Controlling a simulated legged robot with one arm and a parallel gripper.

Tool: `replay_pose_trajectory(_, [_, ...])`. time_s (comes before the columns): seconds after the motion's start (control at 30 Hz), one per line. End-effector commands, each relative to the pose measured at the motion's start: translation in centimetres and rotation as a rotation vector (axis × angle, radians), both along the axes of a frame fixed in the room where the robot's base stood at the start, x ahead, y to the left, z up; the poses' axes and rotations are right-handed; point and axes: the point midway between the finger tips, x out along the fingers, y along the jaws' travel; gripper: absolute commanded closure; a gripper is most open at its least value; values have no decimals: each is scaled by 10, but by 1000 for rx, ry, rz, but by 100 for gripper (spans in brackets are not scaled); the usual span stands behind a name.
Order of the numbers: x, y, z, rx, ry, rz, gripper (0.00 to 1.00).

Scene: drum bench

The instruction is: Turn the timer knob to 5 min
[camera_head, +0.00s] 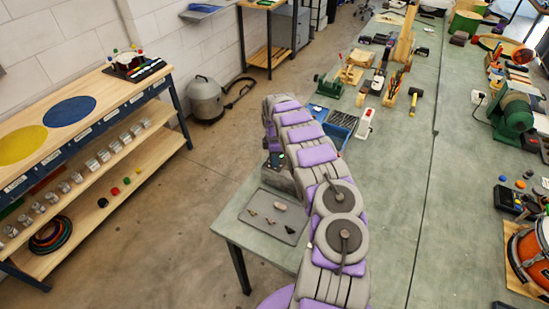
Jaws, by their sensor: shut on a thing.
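A dark grey box (280,180), which looks like the timer, stands at the near left edge of the green bench, partly behind my arm. My arm reaches up from the bottom and bends down at its far end. My gripper (275,158) is at the top of this box, small and dark in the picture. It is shut on what appears to be the timer knob. The knob itself, its pointer and any minute marks are hidden or too small to read, so its setting cannot be told.
A grey tray (262,216) with small parts lies left of my arm on the bench (400,190). A blue bin (340,125) and a white-and-red device (365,123) are right of the arm's far end. The bench's middle is clear.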

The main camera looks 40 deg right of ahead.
Motion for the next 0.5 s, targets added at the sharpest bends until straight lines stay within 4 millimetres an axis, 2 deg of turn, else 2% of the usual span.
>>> replay_pose_trajectory(0.27, [2, 0, 1, -3, -5, -37, 97])
replay_pose_trajectory(0.5, [3, 0, 2, -3, -4, -174, 97])
